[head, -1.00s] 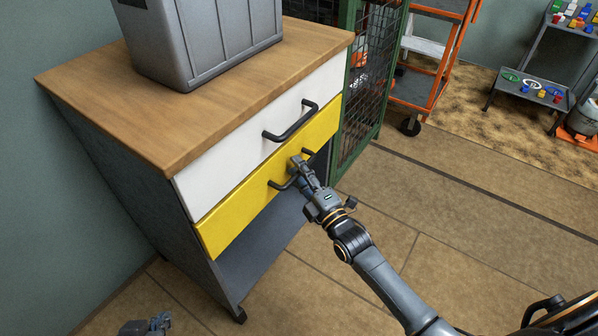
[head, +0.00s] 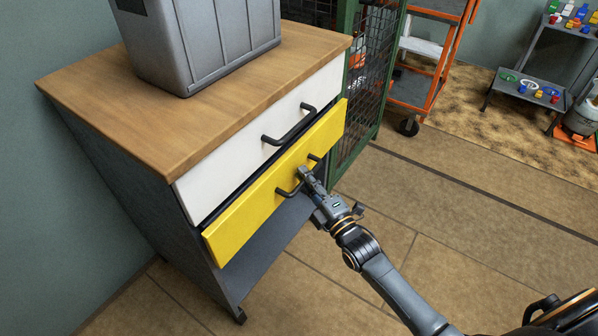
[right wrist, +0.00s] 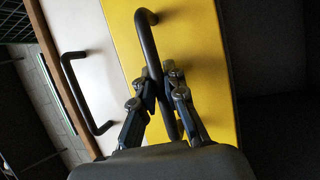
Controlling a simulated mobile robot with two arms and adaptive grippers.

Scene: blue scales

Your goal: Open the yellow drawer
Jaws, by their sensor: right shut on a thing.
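The yellow drawer (head: 247,218) is the lower drawer of a wood-topped cabinet (head: 130,95). It stands a little way out, with a dark gap above its front. My right gripper (head: 305,178) is shut on the drawer's dark bar handle (head: 284,194). In the right wrist view the fingers (right wrist: 162,88) close around the middle of the handle (right wrist: 149,42), in front of the yellow front (right wrist: 195,50). My left gripper is not in the head view.
The white drawer (head: 235,135) above, with its own dark handle (head: 290,128), is closed. A grey bin (head: 205,40) stands on the cabinet top. A green mesh cage (head: 365,95) stands close at the cabinet's right. The floor (head: 450,230) in front is clear.

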